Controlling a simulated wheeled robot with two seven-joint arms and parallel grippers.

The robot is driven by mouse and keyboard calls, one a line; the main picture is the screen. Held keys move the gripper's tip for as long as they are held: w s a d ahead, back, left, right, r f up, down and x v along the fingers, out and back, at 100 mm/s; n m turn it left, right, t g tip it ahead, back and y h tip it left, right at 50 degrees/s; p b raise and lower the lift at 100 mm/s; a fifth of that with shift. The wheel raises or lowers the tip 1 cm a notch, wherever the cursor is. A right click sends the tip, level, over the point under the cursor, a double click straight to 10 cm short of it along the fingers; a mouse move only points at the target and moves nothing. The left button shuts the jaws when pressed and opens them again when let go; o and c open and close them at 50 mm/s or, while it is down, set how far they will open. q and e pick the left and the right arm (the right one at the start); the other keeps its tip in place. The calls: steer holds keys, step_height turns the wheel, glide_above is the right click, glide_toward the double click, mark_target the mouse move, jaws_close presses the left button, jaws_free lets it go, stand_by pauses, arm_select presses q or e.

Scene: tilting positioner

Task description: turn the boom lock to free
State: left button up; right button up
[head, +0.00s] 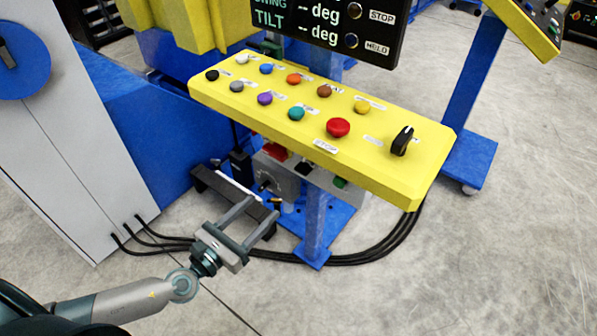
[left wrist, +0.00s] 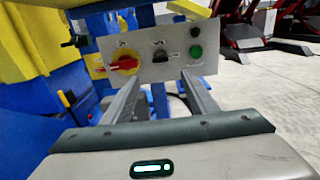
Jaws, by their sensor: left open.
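A grey switch panel (left wrist: 175,45) faces me in the left wrist view; in the head view its box (head: 290,180) sits low under the yellow console. It carries a small black knob (left wrist: 159,62), a red rotary handle on a yellow plate (left wrist: 124,63) and green buttons (left wrist: 195,52). The labels are too small to read, so I cannot tell which control is the boom lock. My left gripper (head: 262,208) is open and empty in front of the panel; its fingers also show in the left wrist view (left wrist: 160,88), pointing at the panel below the black knob. My right gripper is out of view.
The yellow console (head: 318,125) with coloured buttons and a black selector (head: 402,141) overhangs the panel. A blue post (head: 316,225) stands beside it. Black cables (head: 375,250) run along the floor. Open floor lies to the right.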

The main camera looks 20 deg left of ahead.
arm_select(q)
steer(key=p, duration=0.2)
glide_toward(299, 171)
steer(key=w, duration=0.1)
steer(key=p+x, duration=0.1)
steer(key=x, duration=0.6)
steer(key=shift+d, duration=0.2)
steer(key=shift+w+d, duration=0.25)
steer(key=shift+w, duration=0.35)
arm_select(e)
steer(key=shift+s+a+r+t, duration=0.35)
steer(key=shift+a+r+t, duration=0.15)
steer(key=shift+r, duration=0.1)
arm_select(q)
steer(key=c, duration=1.1)
